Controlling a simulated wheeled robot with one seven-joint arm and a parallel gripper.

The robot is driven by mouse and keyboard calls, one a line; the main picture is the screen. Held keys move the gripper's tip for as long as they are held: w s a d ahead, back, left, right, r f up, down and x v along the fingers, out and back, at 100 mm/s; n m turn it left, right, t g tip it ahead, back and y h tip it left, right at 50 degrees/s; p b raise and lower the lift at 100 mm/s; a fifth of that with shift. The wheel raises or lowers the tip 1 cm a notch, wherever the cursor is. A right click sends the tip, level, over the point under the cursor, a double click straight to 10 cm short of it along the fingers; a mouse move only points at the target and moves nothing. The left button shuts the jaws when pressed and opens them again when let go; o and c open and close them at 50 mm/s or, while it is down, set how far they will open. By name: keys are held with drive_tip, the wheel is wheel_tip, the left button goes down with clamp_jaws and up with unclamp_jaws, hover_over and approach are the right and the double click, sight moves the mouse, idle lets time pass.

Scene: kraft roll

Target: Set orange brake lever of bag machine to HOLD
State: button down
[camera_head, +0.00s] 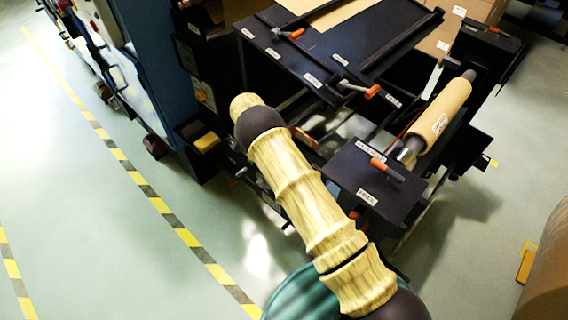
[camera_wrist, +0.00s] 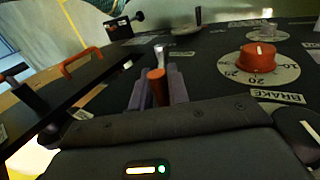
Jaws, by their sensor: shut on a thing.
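In the wrist view my gripper (camera_wrist: 160,72) is shut on an orange lever grip (camera_wrist: 156,86), which stands upright between the two grey-purple fingers. A pale metal tip shows just beyond the grip. The lever's lower part is hidden by my gripper body, and no HOLD mark can be made out. In the head view my arm crosses the picture, and my gripper and this lever cannot be made out.
An orange knob (camera_wrist: 258,57) sits on a numbered pale dial to the right. An orange bar handle (camera_wrist: 82,60) is at left. In the head view a kraft roll (camera_head: 440,115) lies at right, and a black tabletop (camera_head: 345,50) is behind. Striped floor tape (camera_head: 160,205) crosses open floor at left.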

drive_tip(key=shift+w+a+f+b, duration=0.5)
drive_tip(key=shift+a+b, duration=0.1)
drive_tip(key=shift+a, duration=0.1)
drive_tip(key=shift+a+r, duration=0.1)
drive_tip(key=shift+a, duration=0.1)
drive_tip(key=c, duration=1.2)
unclamp_jaws()
drive_tip(key=shift+w+a, duration=0.1)
drive_tip(key=shift+w, duration=0.1)
drive_tip(key=shift+s, duration=0.1)
drive_tip(key=shift+d, duration=0.2)
